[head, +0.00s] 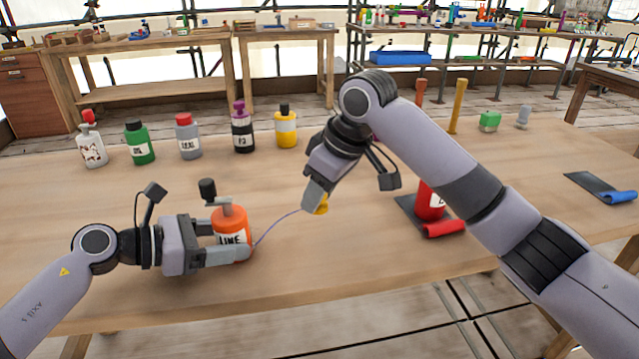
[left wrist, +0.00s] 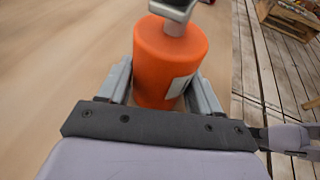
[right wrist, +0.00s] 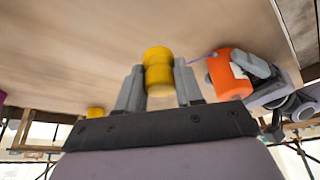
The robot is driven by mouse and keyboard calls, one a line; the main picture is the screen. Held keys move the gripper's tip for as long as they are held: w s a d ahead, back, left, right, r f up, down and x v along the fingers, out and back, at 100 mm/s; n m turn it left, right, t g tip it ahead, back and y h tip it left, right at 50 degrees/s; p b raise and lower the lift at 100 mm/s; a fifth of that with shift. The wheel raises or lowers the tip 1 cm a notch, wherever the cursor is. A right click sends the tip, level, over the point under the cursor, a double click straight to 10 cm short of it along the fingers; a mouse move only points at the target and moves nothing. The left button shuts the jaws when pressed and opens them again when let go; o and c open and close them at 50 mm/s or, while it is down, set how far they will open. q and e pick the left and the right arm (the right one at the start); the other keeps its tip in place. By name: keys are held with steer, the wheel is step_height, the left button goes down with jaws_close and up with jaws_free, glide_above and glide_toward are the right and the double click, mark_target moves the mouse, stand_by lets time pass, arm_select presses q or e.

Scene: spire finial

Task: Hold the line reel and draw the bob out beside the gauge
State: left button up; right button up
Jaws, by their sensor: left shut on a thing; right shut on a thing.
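The line reel (head: 230,222) is an orange cylinder labelled LINE with a grey crank and black knob on top. It stands upright near the table's front edge. My left gripper (head: 243,254) is shut around its body; the left wrist view shows the reel (left wrist: 170,62) between both fingers. The yellow bob (head: 322,204) is in my shut right gripper (head: 312,205), above the table, right of the reel. The right wrist view shows the bob (right wrist: 158,72) between the fingers. A thin purple line (head: 275,225) runs from reel to bob. I cannot tell which thing is the gauge.
Several bottles (head: 189,137) stand in a row behind. A red labelled cylinder (head: 429,202) on a dark mat is partly hidden by my right arm. The table's front centre is clear.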

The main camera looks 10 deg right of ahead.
mark_target(326, 206)
steer(key=shift+f, duration=2.55)
steer(key=shift+d, duration=0.1)
steer(key=shift+s+d, duration=0.2)
steer(key=shift+d, duration=3.3)
steer(key=shift+s+d, duration=0.2)
steer(key=shift+d, duration=3.25)
steer(key=shift+a, duration=0.3)
steer(key=shift+a+f, duration=0.15)
steer(key=shift+a, duration=0.2)
steer(key=shift+f, duration=0.35)
